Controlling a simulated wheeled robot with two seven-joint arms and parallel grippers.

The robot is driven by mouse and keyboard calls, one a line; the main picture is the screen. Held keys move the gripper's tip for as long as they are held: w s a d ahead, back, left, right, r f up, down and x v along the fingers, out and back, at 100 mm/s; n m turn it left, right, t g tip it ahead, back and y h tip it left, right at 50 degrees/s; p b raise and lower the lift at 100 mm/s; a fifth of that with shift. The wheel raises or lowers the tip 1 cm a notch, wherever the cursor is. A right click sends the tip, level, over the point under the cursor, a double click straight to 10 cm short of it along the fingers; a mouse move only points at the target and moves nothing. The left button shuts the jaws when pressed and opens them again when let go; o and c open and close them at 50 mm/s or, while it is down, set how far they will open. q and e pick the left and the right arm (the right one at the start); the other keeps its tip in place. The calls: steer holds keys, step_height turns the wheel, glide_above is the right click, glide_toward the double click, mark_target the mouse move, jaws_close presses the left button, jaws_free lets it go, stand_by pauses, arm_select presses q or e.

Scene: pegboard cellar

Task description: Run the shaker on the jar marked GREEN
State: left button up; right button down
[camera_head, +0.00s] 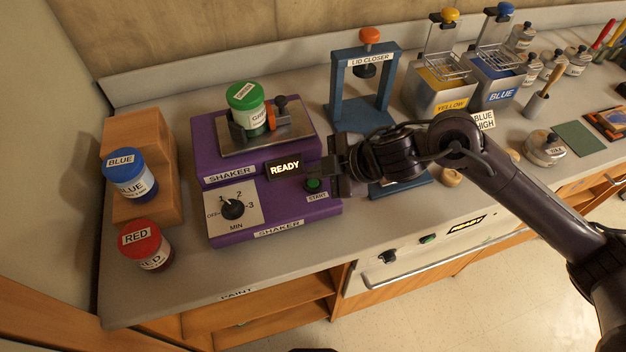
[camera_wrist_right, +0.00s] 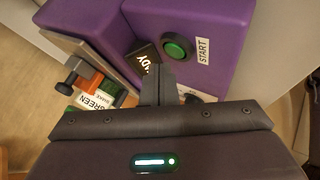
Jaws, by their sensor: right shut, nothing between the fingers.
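The purple shaker (camera_head: 325,208) stands on the bench with the jar marked GREEN (camera_head: 246,108) on its metal platform (camera_head: 236,147), beside an orange and black clamp (camera_head: 274,114). The jar (camera_wrist_right: 97,97) is partly seen in the wrist view. The display (camera_head: 284,168) reads READY. The dial (camera_head: 232,209) seems to point near 1. The green START button (camera_head: 313,184) is on the front right and also shows in the wrist view (camera_wrist_right: 176,47). My right gripper (camera_head: 331,170) is shut and empty, close to the button and display; contact cannot be told. My left gripper is out of view.
BLUE (camera_head: 133,184) and RED (camera_head: 147,250) jars stand at the left by a wooden step (camera_head: 151,140). The blue lid closer (camera_head: 338,88) stands behind my right arm. YELLOW (camera_head: 438,94) and BLUE (camera_head: 492,90) bins stand farther right.

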steer(key=shift+f, duration=0.4)
